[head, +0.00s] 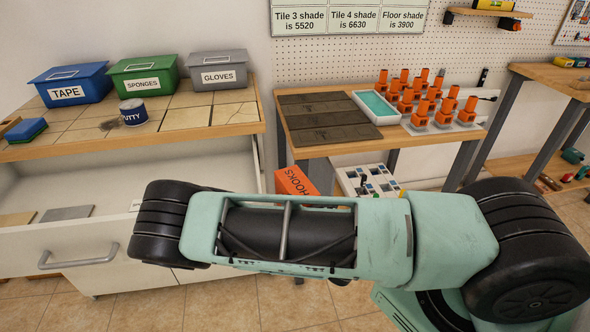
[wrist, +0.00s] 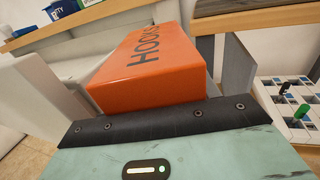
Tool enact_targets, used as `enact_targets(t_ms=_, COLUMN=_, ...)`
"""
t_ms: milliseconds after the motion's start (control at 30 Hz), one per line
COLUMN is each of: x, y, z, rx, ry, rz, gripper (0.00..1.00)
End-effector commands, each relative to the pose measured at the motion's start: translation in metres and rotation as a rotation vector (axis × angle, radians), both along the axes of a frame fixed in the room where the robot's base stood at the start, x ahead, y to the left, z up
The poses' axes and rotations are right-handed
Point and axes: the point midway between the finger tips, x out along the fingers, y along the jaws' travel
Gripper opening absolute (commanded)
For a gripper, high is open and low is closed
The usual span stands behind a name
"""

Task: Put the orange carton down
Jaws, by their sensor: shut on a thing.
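The orange carton (head: 296,182), marked HOOKS, shows in the head view just above my arm, in front of the middle table. Its lower part is hidden behind my arm. In the wrist view the orange carton (wrist: 150,62) fills the middle, tilted in the picture. My gripper (wrist: 150,72) is shut on the carton, with a grey finger on each side of it. In the head view my gripper is hidden behind my arm. I cannot tell whether the carton touches anything below.
A tiled bench (head: 190,131) with lidded bins and a putty tin stands left, above an open drawer (head: 80,258). The middle table (head: 300,150) holds dark tiles, a teal tray (head: 376,105) and several orange clips. A white board with small tiles (head: 368,182) sits below it, right of the carton.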

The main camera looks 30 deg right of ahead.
Motion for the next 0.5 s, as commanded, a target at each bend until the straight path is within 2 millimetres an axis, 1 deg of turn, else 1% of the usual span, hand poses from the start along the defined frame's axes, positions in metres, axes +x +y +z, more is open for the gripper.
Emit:
enact_targets(t_ms=33, x=-0.004, y=0.000, z=-0.011, rx=-0.005, ry=0.004, rz=0.023, gripper=0.31)
enact_targets(t_ms=300, x=-0.020, y=0.003, z=-0.058, rx=-0.005, ry=0.002, rz=0.137, gripper=0.31)
enact_targets(t_ms=500, x=-0.019, y=0.006, z=-0.057, rx=-0.009, ry=0.003, rz=0.142, gripper=0.31)
